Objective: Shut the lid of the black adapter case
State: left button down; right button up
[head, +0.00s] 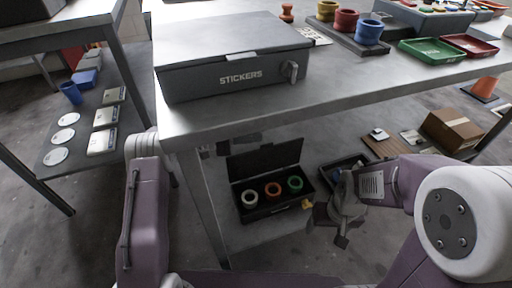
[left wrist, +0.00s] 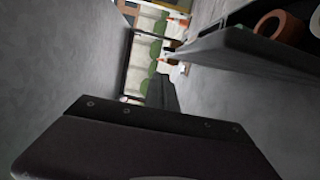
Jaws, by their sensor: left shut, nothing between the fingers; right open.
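The black adapter case (head: 272,208) sits on the low shelf under the table. Its lid (head: 266,159) stands open, raised along the back edge. Inside are a white, an orange and a green ring. In the left wrist view, part of the case (left wrist: 265,52) shows at upper right with rings in it. My left gripper (head: 238,143) is shut and empty, just left of the raised lid, partly hidden by the table; its dark fingers also show in the left wrist view (left wrist: 161,94). My right gripper (head: 327,226) is open, just right of the case.
The grey table (head: 345,94) overhangs the case, with its leg (head: 204,205) to the left. A grey STICKERS box (head: 235,78) stands on top. A dark bin (head: 343,166) sits behind my right gripper. A cardboard box (head: 452,130) is further right.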

pick_arm(q)
jog(key=shift+s+d+b, duration=0.25)
jog(key=shift+s, duration=0.35)
jog(key=shift+s+d+b, duration=0.2)
jog(key=shift+s+d, duration=0.05)
jog(key=shift+s, duration=0.35)
pick_arm(e)
jog(key=shift+f, duration=0.65)
pick_arm(q)
jog(key=shift+r, duration=0.1)
